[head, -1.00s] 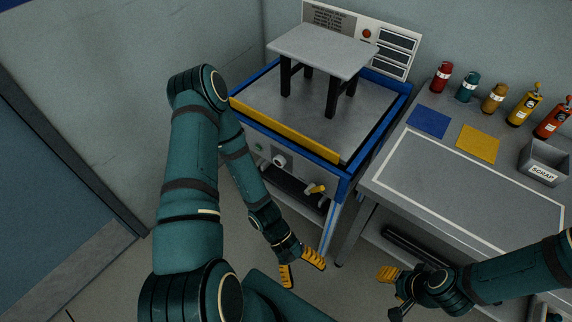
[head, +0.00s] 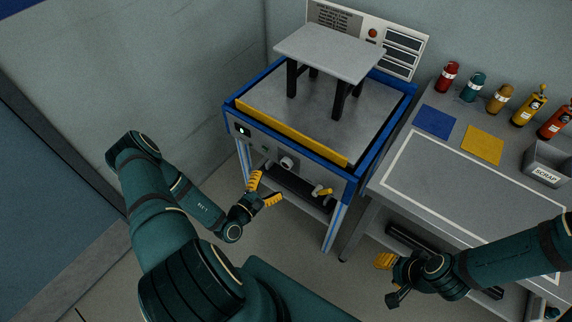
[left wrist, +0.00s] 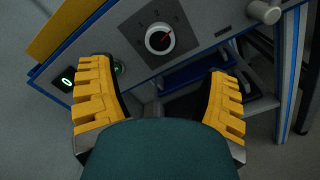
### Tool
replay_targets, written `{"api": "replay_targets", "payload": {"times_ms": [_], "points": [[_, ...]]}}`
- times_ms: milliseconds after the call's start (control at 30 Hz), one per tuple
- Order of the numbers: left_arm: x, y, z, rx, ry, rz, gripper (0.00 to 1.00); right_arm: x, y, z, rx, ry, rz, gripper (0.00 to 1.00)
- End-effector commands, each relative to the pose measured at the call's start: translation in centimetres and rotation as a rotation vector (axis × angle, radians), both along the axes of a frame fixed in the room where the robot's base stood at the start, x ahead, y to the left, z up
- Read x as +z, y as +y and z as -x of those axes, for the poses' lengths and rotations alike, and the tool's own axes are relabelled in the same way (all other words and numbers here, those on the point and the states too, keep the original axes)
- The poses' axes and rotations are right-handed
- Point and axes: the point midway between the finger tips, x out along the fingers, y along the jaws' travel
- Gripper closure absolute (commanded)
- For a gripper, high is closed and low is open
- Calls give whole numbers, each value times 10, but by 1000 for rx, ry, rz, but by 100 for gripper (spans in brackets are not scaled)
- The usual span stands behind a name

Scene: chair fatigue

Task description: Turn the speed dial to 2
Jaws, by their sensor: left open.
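The speed dial (head: 287,163) is a round pale knob on the front panel of the blue-framed machine.
A green-lit button (left wrist: 118,68) lies between display and dial. A grey stool (head: 330,50) stands on the machine. The bench (head: 450,185) at right holds several bottles and a scrap bin (head: 545,165).

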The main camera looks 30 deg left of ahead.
Motion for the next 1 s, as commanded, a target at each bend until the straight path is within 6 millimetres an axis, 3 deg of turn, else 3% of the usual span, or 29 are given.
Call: {"api": "replay_targets", "payload": {"times_ms": [300,500,933,967,1000], "points": [[0,-6,-63,-3,-2,0,23,-9,1,3,5,5,-1,53],[0,-8,-87,-3,-1,1,23,-12,1,4,8,9,-2,53],[0,-8,-97,-3,1,2,23,-13,1,5,8,11,-2,53],[0,-8,-97,-3,1,2,26,-13,1,5,8,11,-2,53],[0,-8,-96,-3,1,2,40,-13,1,4,8,10,-2,53]]}}
